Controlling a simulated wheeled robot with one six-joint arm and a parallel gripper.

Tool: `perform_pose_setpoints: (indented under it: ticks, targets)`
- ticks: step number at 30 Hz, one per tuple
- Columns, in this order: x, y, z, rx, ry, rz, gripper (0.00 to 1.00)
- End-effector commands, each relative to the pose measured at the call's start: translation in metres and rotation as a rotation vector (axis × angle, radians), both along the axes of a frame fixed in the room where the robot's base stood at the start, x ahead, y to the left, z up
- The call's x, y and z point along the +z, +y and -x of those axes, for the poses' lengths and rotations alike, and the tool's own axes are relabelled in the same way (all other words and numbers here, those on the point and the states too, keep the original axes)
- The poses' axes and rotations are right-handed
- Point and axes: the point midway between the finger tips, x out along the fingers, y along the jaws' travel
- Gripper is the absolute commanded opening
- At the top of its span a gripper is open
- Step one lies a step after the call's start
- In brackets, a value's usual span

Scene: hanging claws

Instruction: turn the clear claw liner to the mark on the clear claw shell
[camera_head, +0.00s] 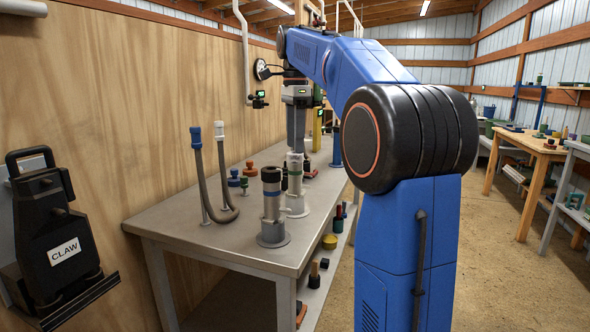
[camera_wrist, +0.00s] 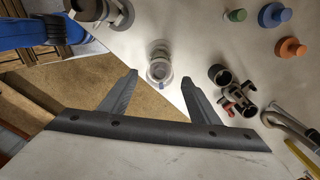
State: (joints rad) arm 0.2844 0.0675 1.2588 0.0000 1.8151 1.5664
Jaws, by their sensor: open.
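The clear claw shell (camera_head: 294,195) stands upright on the bench, pale with a green band, behind a blue-banded claw. In the wrist view the clear claw shell (camera_wrist: 150,74) is seen from above as pale rings, with the clear claw liner (camera_wrist: 160,55) as the round inner part. A small blue spot (camera_wrist: 161,86) shows at its lower rim; I cannot tell whether it is the mark or how the liner is turned to it. My gripper (camera_wrist: 158,73) is open, with its fingertips to either side of the claw in the picture and apparently above it, empty.
The blue-banded claw (camera_head: 272,207) stands just in front, and a dark claw (camera_wrist: 222,76) stands to the right in the wrist view. A bent grey hose (camera_head: 232,213) rises at the left. Several coloured knobs (camera_wrist: 272,15) lie nearby.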

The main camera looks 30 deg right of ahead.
Motion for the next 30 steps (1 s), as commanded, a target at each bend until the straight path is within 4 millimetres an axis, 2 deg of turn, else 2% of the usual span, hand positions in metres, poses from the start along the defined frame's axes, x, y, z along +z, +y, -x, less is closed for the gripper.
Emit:
perform_pose_setpoints:
  ticks: [30]
  targets:
    - [-0.031, 0.0, 0.0, 0.0, 0.001, 0.0, 0.56]
